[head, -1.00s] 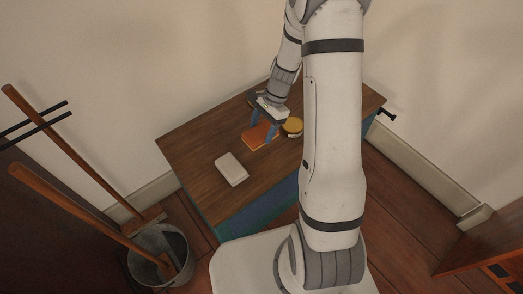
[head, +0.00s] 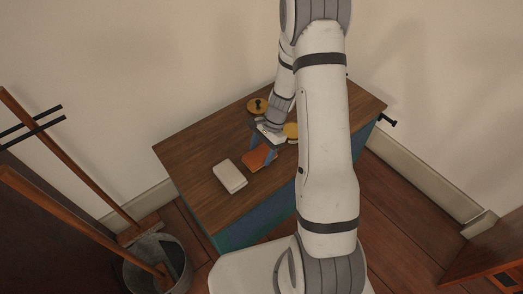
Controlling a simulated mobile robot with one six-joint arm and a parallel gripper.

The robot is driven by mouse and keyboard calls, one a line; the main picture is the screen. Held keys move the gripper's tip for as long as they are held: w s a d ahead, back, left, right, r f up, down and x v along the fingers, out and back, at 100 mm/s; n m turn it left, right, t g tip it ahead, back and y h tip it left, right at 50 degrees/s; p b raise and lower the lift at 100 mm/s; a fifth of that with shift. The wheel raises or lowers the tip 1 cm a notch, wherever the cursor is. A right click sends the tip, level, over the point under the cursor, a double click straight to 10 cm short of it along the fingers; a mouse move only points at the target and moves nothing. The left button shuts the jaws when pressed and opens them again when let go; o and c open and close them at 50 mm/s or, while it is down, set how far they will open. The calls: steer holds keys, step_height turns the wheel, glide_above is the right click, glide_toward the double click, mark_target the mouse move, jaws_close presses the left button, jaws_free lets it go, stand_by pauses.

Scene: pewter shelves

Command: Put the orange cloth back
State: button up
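The orange cloth (head: 255,160) is a small folded block over the brown top of the cabinet (head: 195,145), just right of a pale box. My gripper (head: 264,151) points down at it, with one blue finger on each side of the cloth. The fingers look closed on it. I cannot tell whether the cloth touches the wood or hangs slightly above it. My forearm and wrist cover part of the far side of the top.
The pale box (head: 230,177) lies close left of the cloth. A yellow round item (head: 291,131) is beside my wrist; a yellow knobbed lid (head: 258,105) is behind. A metal bucket (head: 157,265) with long wooden handles stands at left. The cabinet's left top is clear.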

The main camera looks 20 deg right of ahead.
steer(key=o, duration=0.4)
steer(key=p+v, duration=0.3)
steer(key=v, duration=0.9)
steer(key=s+a+r+n+t+h, duration=0.1)
steer(key=s+r+n, duration=0.3)
steer(key=s+r, duration=0.2)
steer(key=s+a+r+n+t+h, duration=0.1)
steer(key=s+a+r+n, duration=0.1)
steer(key=s+r+n, duration=0.3)
steer(key=s+a+r+n+t+h, duration=0.1)
steer(key=s+a+r+n+h, duration=0.1)
steer(key=s+r+n, duration=0.2)
steer(key=shift+s+r, duration=0.85)
steer(key=shift+s, duration=0.35)
steer(key=shift+s+r, duration=0.85)
steer(key=shift+s, duration=0.3)
